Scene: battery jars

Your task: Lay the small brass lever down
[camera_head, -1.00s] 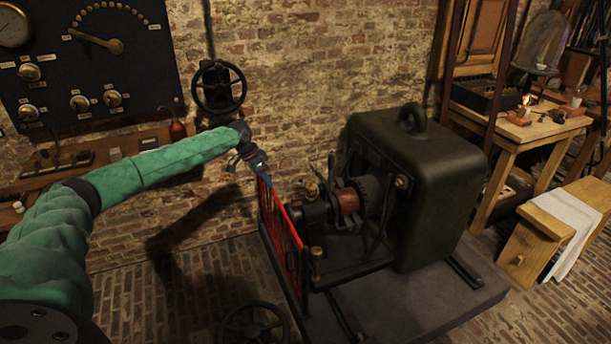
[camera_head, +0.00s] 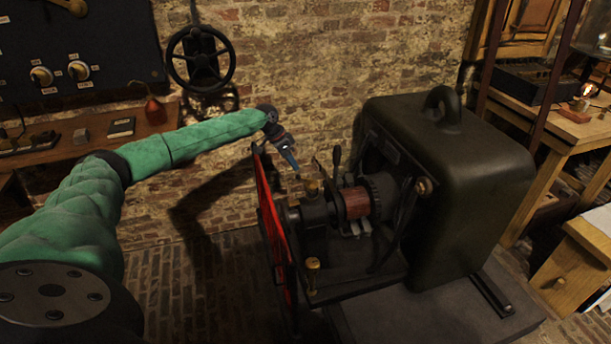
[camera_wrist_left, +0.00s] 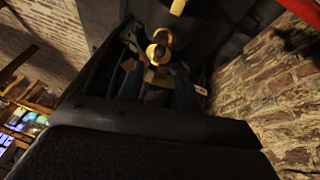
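My left gripper (camera_head: 295,168) points down over the machine's near bearing, behind the red guard rail. In the left wrist view, its two dark fingers (camera_wrist_left: 157,72) are apart, with a small rounded brass piece (camera_wrist_left: 158,46) beyond and between their tips. I cannot see contact with it. In the head view, a small brass fitting (camera_head: 313,187) stands on the bearing just below and right of the fingertips. It seems to be the same brass part, but its lever shape is too small and dark to make out. My right gripper is not in view.
The red guard (camera_head: 272,222) stands close in front of the bearing. A copper-coloured drum (camera_head: 355,203) and a big dark housing (camera_head: 445,180) are to the right. Another brass fitting (camera_head: 312,277) is lower down. A handwheel (camera_head: 201,57) is on the brick wall.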

